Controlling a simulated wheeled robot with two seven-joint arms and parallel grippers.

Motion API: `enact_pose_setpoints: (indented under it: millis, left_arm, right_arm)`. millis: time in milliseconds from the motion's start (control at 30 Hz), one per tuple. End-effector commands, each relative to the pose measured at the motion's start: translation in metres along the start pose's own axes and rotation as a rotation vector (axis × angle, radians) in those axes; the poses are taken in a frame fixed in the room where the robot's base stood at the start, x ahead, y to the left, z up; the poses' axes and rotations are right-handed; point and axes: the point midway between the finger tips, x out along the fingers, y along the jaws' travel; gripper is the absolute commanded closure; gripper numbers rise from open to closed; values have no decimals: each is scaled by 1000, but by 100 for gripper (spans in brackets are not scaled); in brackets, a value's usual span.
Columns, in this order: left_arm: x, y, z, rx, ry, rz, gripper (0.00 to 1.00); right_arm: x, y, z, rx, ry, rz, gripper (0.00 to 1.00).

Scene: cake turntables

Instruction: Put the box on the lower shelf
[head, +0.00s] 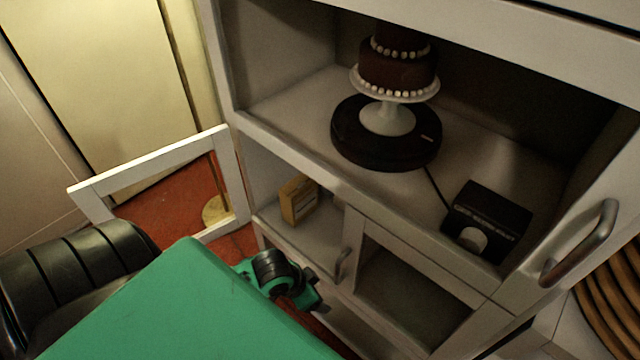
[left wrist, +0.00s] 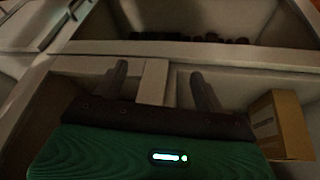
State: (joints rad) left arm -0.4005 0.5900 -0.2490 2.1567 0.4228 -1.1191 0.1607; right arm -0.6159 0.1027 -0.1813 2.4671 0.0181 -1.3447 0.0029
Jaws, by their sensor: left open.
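A small yellow-brown box (head: 299,199) stands on the lower shelf (head: 318,232) of the white cabinet, near its left side. It also shows at the right edge of the left wrist view (left wrist: 282,125). My left gripper (head: 312,292) is in front of and below that shelf, apart from the box. In the left wrist view my left gripper (left wrist: 160,72) is open, with nothing between its fingers, and the box is to the right of them. My right gripper is not in view.
On the upper shelf, a chocolate cake (head: 398,68) stands on a white stand (head: 388,117) atop a black turntable (head: 385,150). A black control unit (head: 487,215) with a pale knob sits right of it. A white-framed door (head: 150,160) stands open at the left.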

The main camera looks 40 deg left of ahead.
Motion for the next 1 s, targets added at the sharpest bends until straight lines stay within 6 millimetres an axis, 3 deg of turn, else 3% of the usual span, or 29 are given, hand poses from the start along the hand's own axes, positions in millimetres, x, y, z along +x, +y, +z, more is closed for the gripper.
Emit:
enact_pose_setpoints:
  millis: [100,333,600,1000]
  left_arm:
    - [-13,36,-1,-8,26,4,28]
    - [-48,77,-4,-49,58,-37,28]
    - [-78,90,-2,-104,60,-95,28]
    - [-82,90,-2,-110,59,-103,28]
  right_arm:
    - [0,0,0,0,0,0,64]
    - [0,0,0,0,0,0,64]
    - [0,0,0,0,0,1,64]
    - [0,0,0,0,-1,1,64]
